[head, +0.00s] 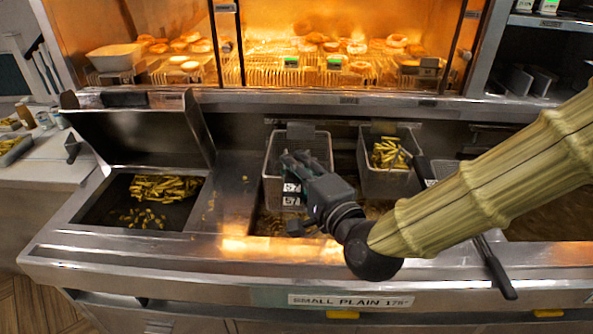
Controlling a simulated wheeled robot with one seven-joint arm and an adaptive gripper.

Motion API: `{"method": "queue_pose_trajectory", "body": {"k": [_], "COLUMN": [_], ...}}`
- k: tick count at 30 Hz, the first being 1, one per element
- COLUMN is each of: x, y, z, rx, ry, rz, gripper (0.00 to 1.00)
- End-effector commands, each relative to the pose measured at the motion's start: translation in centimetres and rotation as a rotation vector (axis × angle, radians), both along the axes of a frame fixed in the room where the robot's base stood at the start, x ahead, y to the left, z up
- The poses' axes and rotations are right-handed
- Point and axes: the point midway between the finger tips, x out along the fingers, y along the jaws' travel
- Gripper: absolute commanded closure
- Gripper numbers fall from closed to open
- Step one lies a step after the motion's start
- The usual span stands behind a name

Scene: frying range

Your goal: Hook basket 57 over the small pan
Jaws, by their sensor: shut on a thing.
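Basket 57 (271,168) is a wire basket at the centre of the fryer in the head view, with white tags that seem to read 57 on its near side. It looks upright and no food shows in it. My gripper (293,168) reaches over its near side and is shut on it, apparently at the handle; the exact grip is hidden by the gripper. The small pan (265,224) is the brownish well below and in front of the basket, above the label "SMALL PLAIN 178°" (350,300). My arm hides much of it, and whether the basket is hooked I cannot tell.
A second basket (372,183) holding golden fries stands to the right. A long dark handle (497,268) sticks out over the front edge. A bin of fries (103,213) with a raised lid is at left. A lit warming cabinet (300,75) stands behind.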

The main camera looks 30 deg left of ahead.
Motion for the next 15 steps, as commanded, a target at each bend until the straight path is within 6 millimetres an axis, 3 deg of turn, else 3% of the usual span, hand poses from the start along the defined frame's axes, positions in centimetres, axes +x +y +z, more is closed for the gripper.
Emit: {"method": "queue_pose_trajectory", "body": {"k": [15], "x": [4.0], "y": [2.6], "z": [0.1], "rx": [0.001], "ry": [-0.002], "rz": [0.001], "gripper": [1.00]}}
